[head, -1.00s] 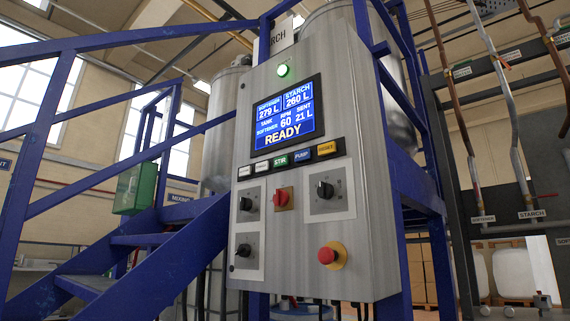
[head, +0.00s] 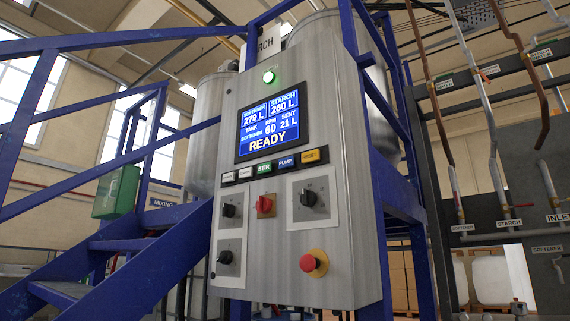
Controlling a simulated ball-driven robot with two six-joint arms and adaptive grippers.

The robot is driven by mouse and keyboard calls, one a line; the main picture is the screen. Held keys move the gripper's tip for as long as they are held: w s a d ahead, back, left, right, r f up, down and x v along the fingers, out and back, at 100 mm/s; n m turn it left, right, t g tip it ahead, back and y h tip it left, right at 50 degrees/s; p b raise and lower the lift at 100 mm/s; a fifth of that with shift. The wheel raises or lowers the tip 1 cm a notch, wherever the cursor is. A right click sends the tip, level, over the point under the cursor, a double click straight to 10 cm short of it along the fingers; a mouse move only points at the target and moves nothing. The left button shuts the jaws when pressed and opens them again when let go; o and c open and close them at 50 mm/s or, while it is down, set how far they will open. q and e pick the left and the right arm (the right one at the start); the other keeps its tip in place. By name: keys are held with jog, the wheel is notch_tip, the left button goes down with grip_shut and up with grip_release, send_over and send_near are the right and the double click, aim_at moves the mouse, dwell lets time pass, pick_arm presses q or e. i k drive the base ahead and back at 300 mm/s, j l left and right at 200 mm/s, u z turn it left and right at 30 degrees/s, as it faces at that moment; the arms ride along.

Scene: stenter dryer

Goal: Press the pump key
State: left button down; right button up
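The blue pump key (head: 286,162) is on the steel control panel (head: 348,190), in the row of keys under the screen. It sits between the green STIR key (head: 264,169) and the yellow-orange RESET key (head: 311,156). The screen (head: 268,127) reads READY, with softener 279 L, starch 260 L, tank softener, RPM 60 and sent 21 L. A green lamp (head: 268,77) glows above it. Neither of my grippers shows in the head view.
Below the keys are a red switch (head: 264,206), black knobs and a red emergency stop (head: 313,263) on a yellow ring. Blue stairs and rails (head: 150,262) stand at the left. Pipes with labels (head: 505,224) run at the right.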

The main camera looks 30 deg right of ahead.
aim_at(287, 162)
jog(key=i+j+z, duration=0.15)
jog(key=z, duration=0.3)
jog(key=i+j+z, duration=0.2)
jog(key=z, duration=0.25)
jog(key=i+j, duration=0.15)
jog(key=j, duration=0.15)
jog(key=i+j+z, duration=0.2)
jog(key=i+j, duration=0.15)
jog(key=j, duration=0.3)
jog(key=i+j, duration=0.15)
jog(key=j, duration=0.15)
jog(key=i+j+z, duration=0.1)
jog(key=j, duration=0.25)
